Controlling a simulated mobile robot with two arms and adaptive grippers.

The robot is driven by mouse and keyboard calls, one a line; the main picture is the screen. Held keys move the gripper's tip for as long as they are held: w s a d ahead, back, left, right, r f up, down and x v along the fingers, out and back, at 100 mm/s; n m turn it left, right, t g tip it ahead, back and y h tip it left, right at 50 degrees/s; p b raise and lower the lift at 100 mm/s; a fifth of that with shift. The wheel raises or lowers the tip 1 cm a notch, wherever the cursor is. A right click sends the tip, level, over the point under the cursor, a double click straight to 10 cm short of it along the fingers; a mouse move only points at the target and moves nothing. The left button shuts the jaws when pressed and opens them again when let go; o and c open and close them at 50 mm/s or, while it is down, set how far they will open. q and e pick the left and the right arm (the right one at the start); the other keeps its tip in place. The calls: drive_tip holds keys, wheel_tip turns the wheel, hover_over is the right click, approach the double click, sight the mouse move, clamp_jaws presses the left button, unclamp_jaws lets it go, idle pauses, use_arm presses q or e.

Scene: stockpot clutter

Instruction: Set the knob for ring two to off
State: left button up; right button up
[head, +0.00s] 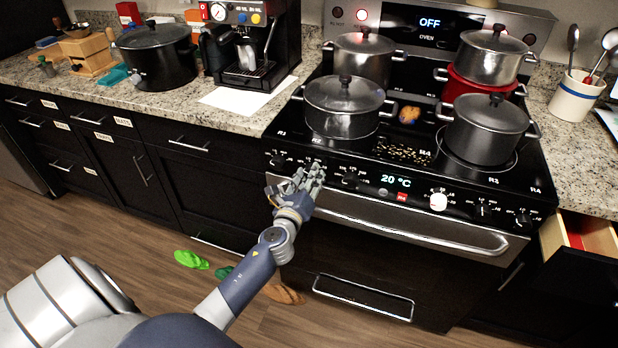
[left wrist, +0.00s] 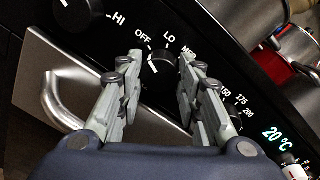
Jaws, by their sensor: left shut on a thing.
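The dark knob for ring two (left wrist: 163,62) is on the black stove front panel, second from the left. OFF, LO and MED are printed around it in the left wrist view. My left gripper (head: 308,178) reaches the panel from below left, its hand hiding this knob in the head view. In the left wrist view its two fingertips (left wrist: 161,57) are on either side of the knob, shut on it. Exactly where the knob's mark points is hard to tell. My right gripper is not in view.
Another knob (head: 278,160) sits to the left, and an oven knob (head: 350,179) to the right. A white lit knob (head: 438,201) is farther right. The oven handle (head: 420,226) runs below the panel. Several pots, including a near-left pot (head: 343,112), stand on the cooktop.

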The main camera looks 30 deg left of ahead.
use_arm(q)
drive_tip(key=o, duration=1.1)
drive_tip(key=shift+c, duration=0.2)
drive_tip(key=v, duration=1.2)
drive_tip(key=s+d+f+n+g+h, duration=0.1)
drive_tip(key=s+d+f+n+g, duration=0.15)
drive_tip(key=f, duration=0.85)
drive_tip(key=s+d+f+n+g+h, duration=0.1)
drive_tip(key=s+f+n+g, duration=0.25)
drive_tip(key=f, duration=0.65)
drive_tip(key=s+d+f+n+g+h, duration=0.15)
drive_tip(key=s+f+n, duration=0.25)
drive_tip(key=f, duration=0.7)
drive_tip(key=s+d+f+n+g, duration=0.1)
drive_tip(key=s+f+n, duration=0.3)
drive_tip(key=s, duration=0.6)
drive_tip(key=s+d+f+n+g+h, duration=0.1)
drive_tip(key=s+f+n+g, duration=0.3)
drive_tip(key=s+f, duration=0.4)
drive_tip(key=s+d+f+n+g, duration=0.3)
drive_tip(key=s+f+n, duration=0.2)
drive_tip(key=s, duration=0.8)
wheel_tip(320, 180, down, 2)
drive_tip(key=shift+d+f, duration=0.15)
drive_tip(key=shift+d, duration=0.1)
